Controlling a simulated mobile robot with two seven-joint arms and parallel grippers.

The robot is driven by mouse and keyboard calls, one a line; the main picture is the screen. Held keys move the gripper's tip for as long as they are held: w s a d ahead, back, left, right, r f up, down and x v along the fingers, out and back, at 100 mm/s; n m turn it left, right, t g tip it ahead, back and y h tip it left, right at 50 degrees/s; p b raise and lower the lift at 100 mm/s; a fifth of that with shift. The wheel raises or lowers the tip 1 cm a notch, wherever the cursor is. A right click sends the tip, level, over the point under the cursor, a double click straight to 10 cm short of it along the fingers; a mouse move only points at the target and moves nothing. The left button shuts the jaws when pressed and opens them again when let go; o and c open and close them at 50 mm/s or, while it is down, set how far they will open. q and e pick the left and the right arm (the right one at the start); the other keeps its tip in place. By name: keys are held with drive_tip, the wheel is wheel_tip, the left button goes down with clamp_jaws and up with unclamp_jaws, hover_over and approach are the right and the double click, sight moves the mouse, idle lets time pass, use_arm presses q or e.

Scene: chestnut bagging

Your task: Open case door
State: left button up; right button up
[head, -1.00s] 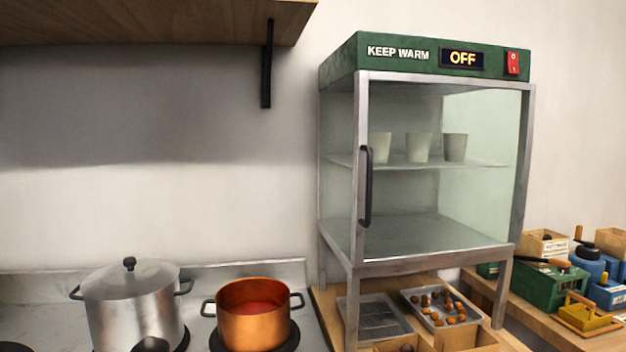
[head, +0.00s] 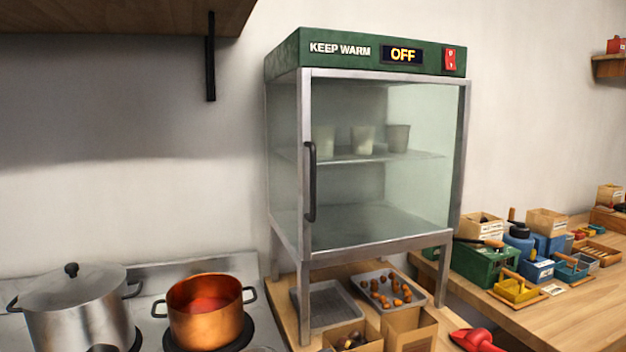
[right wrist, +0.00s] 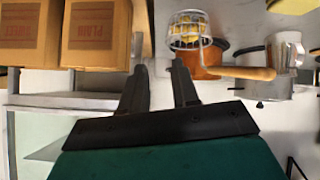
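The warming case (head: 365,58) stands on legs on the counter, with a green top reading KEEP WARM and a display reading OFF. Its glass front door (head: 385,205) looks shut, with a black vertical handle (head: 310,182) at its left edge. Several pale cups (head: 362,139) stand on the inner shelf, behind the glass. My right gripper (right wrist: 160,75) shows in the right wrist view with its two dark fingers apart and no object clearly between them. It is not in the head view, so its distance from the handle cannot be told. My left gripper is in neither view.
A lidded steel pot (head: 80,312) and a copper pot (head: 205,322) stand on the stove at left. A tray of chestnuts (head: 388,290) lies under the case. Cardboard boxes (right wrist: 95,35) and a wire basket (right wrist: 190,32) appear in the right wrist view.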

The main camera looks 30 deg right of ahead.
drive_tip(key=w+d+r+m+t+h, duration=0.1)
drive_tip(key=w+r+t, duration=0.1)
drive_tip(key=r, duration=0.5)
drive_tip(key=w+d+r+m+t+h, duration=0.1)
drive_tip(key=w+d+r+t+h, duration=0.15)
drive_tip(key=r, duration=0.55)
drive_tip(key=m+t+h, duration=0.2)
drive_tip(key=m, duration=0.1)
approach(314, 180)
drive_tip(key=p+x, duration=0.1)
drive_tip(key=x, duration=0.9)
drive_tip(key=shift+w+d, duration=0.1)
drive_tip(key=shift+w, duration=0.2)
clamp_jaws()
